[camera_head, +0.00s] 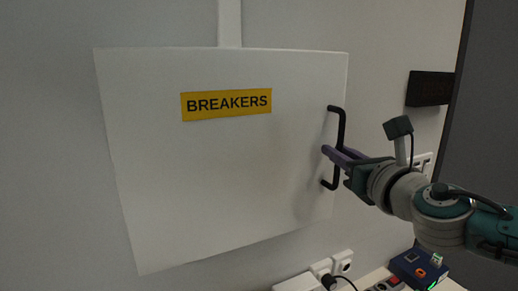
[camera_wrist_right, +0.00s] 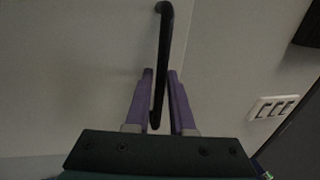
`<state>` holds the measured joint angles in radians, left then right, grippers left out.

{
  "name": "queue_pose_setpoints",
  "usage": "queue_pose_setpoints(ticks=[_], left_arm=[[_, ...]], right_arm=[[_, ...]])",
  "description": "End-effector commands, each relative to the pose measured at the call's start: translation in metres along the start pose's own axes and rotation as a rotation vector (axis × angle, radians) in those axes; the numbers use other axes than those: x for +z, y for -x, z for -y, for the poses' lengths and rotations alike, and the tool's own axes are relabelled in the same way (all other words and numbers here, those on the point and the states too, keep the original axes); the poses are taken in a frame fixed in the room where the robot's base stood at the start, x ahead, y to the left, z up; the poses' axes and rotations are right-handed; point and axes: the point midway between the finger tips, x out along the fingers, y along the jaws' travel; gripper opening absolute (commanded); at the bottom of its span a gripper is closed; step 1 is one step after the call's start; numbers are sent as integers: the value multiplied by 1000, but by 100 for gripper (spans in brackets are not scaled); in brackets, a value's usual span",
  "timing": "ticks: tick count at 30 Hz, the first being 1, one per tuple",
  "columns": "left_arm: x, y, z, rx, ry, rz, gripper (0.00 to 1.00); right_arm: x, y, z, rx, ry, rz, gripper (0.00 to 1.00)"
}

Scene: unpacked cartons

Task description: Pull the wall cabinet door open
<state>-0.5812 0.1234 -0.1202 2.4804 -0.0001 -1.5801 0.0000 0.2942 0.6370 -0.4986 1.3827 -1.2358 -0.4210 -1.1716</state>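The wall cabinet door (camera_head: 220,170) is a white panel with a yellow BREAKERS label (camera_head: 226,104). No gap shows along its edges in the head view. Its black bar handle (camera_head: 341,125) is upright near the door's right edge. The handle also shows in the right wrist view (camera_wrist_right: 163,45). My right gripper (camera_head: 332,152) has its purple fingers at the handle's middle. In the right wrist view the fingers stand on both sides of the bar, with narrow gaps beside it, so the gripper looks open around the handle. My left gripper is not in view.
A dark box (camera_head: 429,89) hangs on the wall at right. Wall sockets (camera_head: 332,264) with a black plug sit below the door. A blue device (camera_head: 417,268) stands on a pale surface at the lower right. The wall left of the door is bare.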

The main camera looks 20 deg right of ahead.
Motion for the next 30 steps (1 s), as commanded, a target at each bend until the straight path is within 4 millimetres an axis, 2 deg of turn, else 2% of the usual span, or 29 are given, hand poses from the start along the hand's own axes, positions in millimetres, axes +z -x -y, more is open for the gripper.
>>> queue_pose_setpoints(ticks=[1,5,30], left_arm=[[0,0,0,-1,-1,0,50],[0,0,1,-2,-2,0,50],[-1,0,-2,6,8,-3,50]], right_arm=[[0,0,0,0,0,0,15],[0,0,0,0,0,0,0],[0,0,0,0,0,0,0]])
